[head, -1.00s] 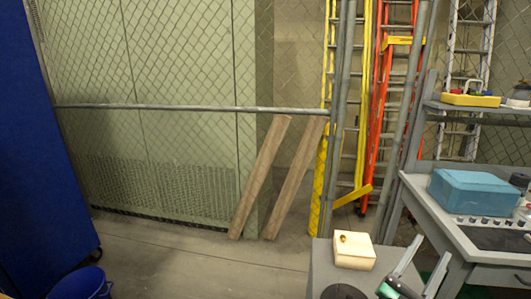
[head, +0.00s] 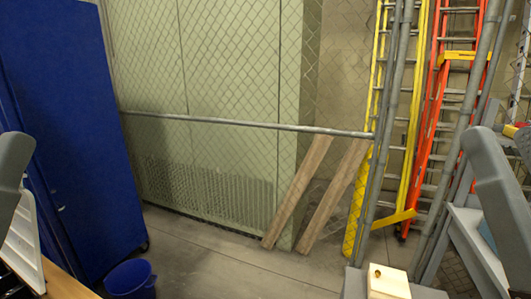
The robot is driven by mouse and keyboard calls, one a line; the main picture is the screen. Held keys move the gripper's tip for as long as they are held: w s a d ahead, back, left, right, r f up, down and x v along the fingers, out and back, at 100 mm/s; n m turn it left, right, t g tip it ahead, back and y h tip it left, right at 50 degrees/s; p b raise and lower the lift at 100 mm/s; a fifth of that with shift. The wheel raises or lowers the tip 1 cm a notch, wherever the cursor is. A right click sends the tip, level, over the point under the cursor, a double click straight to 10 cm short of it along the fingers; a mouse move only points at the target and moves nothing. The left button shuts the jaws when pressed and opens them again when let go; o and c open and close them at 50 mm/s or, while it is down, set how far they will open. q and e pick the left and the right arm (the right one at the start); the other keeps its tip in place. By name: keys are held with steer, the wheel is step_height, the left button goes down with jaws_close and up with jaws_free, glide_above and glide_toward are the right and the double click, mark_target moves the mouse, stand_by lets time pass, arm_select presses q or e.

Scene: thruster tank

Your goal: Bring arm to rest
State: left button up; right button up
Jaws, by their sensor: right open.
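My right arm (head: 495,185) stands raised at the right edge in the head view, as a large grey link close to the camera. My right gripper is largely cut off or hidden at that edge; it is open, and nothing shows held in it. My left arm (head: 9,170) shows only as a grey part at the left edge, and its gripper is out of view. Neither arm is seen touching anything.
A pale box (head: 388,283) stands on a grey surface at the bottom right. A blue partition (head: 70,130) and blue bucket (head: 130,279) are at left. Planks (head: 298,190) lean on a rail (head: 250,125); ladders (head: 440,130) stand right. The middle floor is clear.

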step_height(320, 180, up, 34)
steer(key=p, duration=3.1)
steer(key=shift+y, duration=0.3)
